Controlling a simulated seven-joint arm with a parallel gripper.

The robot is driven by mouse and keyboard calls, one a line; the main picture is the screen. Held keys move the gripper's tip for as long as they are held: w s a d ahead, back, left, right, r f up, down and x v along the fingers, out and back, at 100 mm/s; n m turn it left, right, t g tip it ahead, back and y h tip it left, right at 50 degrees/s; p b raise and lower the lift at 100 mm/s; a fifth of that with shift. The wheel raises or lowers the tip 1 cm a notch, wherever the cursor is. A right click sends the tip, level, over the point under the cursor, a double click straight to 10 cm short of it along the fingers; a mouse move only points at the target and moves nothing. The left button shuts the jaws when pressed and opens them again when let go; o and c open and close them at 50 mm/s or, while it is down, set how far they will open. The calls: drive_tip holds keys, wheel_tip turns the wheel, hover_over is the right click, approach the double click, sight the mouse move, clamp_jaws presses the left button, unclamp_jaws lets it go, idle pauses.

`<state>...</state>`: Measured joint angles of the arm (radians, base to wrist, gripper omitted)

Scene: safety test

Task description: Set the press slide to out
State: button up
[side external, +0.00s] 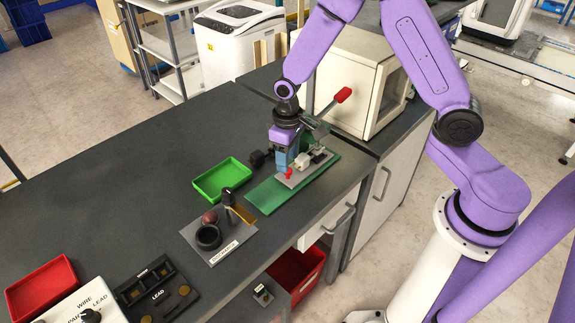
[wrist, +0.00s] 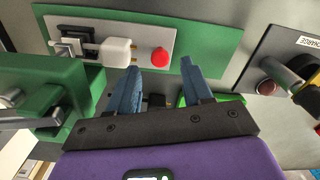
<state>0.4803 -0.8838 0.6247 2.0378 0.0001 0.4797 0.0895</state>
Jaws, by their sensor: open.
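The press stands on a green base (side external: 268,196) at the right part of the bench. A grey plate (wrist: 88,42) lies on this base and carries a white block (wrist: 116,51) with a red knob (wrist: 160,57) beside it. The white block and knob look like the press slide; its in or out setting cannot be told. The knob also shows in the side view (side external: 288,174). My gripper (wrist: 160,65) is open with blue fingers. Its fingertips are on either side of the knob in the wrist view; contact cannot be told. My gripper hides part of the press in the side view.
A lever with a red grip (side external: 343,95) rises behind my gripper, near a cream cabinet (side external: 345,85). A green tray (side external: 222,178) and a grey discharge plate (side external: 216,251) stand to the left. A red tray (side external: 42,290) is farther left. The bench's back left is clear.

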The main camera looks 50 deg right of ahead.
drive_tip(key=shift+f, duration=1.7)
drive_tip(key=shift+a, duration=0.1)
clamp_jaws()
